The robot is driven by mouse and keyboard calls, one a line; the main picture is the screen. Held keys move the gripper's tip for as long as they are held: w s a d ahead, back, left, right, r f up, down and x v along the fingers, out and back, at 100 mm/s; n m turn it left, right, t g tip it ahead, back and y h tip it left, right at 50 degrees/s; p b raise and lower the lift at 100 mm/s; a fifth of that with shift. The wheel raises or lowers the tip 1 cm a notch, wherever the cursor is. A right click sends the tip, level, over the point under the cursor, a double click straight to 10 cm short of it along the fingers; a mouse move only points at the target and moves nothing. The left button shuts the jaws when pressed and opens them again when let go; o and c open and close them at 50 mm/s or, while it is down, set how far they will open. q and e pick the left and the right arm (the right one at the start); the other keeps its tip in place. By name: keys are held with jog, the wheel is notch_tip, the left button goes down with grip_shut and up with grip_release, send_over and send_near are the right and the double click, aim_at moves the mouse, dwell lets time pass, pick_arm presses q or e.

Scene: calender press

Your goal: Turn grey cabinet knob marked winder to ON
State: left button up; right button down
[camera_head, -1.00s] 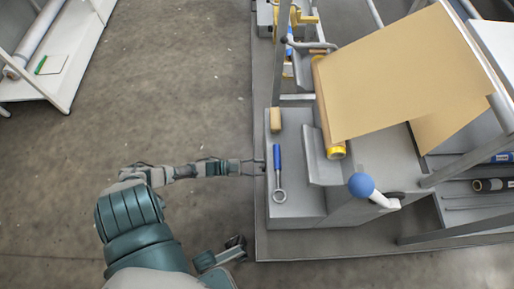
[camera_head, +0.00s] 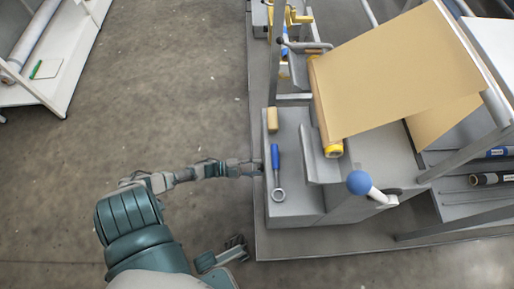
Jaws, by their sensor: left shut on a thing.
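The grey cabinet (camera_head: 300,206) stands right of centre with its flat top facing me. My left gripper (camera_head: 259,168) reaches in from the left and meets the cabinet's left side, just below the top edge. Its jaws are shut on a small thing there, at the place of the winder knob. The knob itself, its marking and its position are hidden by the fingers and the cabinet edge.
A blue-handled ring wrench (camera_head: 276,170) and a tan block (camera_head: 272,119) lie on the cabinet top. A blue-ball lever (camera_head: 360,183) stands to the right. A brown sheet (camera_head: 400,70) runs over the machine. The floor at left is clear.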

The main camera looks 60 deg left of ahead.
pick_arm(q)
jog(key=shift+f, duration=0.15)
jog(key=o, duration=1.1)
jog(key=shift+s, duration=0.1)
jog(key=v, duration=1.2)
